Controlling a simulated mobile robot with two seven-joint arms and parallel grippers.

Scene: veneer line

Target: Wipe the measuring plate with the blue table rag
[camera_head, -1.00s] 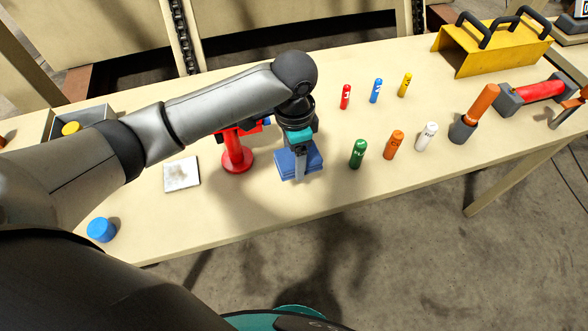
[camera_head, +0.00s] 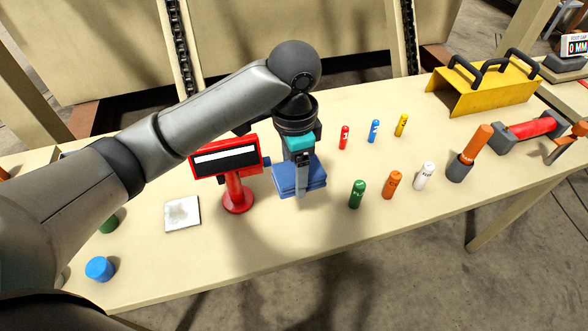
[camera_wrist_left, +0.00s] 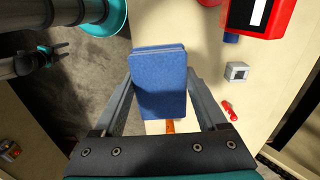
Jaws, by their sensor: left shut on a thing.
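The blue table rag (camera_head: 286,181) is a folded block, held above the table right of the red stand. My left gripper (camera_head: 302,190) is shut on it; in the left wrist view the rag (camera_wrist_left: 160,82) sits between the two fingers. The measuring plate (camera_head: 182,213) is a pale square with brownish smudges, lying on the table left of the red stand, apart from the rag.
The red stand (camera_head: 237,190) with a display stands between plate and rag. A blue cylinder (camera_head: 100,268) and a partly hidden green one are left. Several coloured markers (camera_head: 357,194) stand right of the rag. A yellow cover (camera_head: 482,92) is at the back right. Table around the plate's front is clear.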

